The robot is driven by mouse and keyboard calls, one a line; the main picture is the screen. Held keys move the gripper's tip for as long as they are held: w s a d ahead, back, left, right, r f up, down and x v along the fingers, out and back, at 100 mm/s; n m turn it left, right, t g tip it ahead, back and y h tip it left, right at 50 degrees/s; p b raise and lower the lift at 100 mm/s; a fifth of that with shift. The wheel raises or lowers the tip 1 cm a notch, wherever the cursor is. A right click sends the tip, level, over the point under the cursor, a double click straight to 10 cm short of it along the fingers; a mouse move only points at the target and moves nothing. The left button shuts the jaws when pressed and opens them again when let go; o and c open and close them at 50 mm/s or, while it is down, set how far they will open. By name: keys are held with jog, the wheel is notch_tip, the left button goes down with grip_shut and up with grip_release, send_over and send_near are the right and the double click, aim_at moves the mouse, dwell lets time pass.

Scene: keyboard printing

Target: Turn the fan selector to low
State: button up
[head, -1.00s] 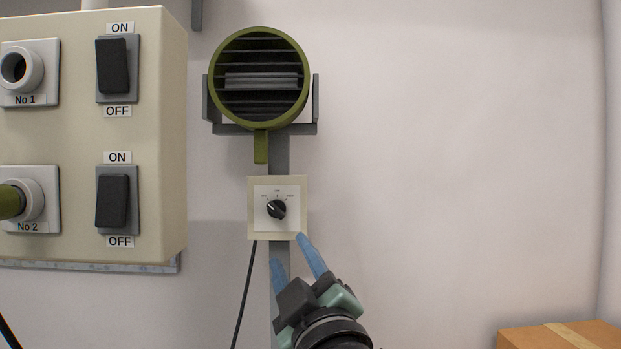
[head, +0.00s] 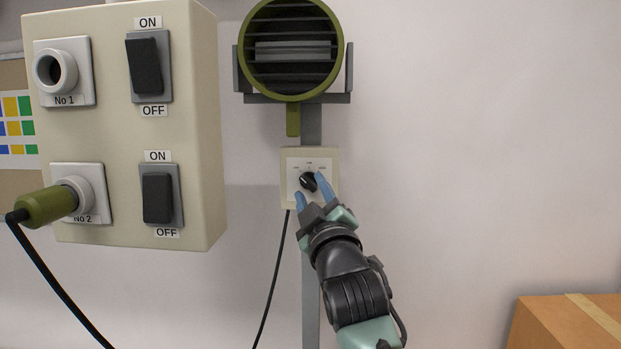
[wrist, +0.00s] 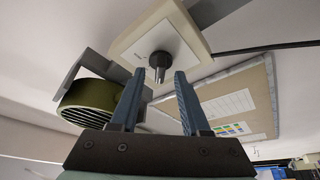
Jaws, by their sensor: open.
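The fan selector is a small black knob (head: 308,182) on a white plate with a cream surround (head: 289,198), fixed to a grey post below the fan. Its printed labels are too small to read. My gripper (head: 312,188) has its two blue fingers open, one at each side of the knob in the head view. In the wrist view the knob (wrist: 159,62) lies beyond the fingertips (wrist: 157,75), between their lines, and appears untouched. The green round fan (head: 292,50) hangs above the selector, and it also shows in the wrist view (wrist: 88,100).
A beige switch box (head: 110,130) with two black switches and two sockets stands to the left. A green plug (head: 45,206) with a black cable sits in socket No 2. A cardboard box (head: 560,325) is at lower right. The wall right of the selector is clear.

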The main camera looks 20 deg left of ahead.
jog(key=shift+w+a+r, duration=0.15)
jog(key=shift+w+a, duration=0.15)
jog(key=shift+w, duration=0.15)
jog(key=shift+c, duration=0.3)
grip_shut()
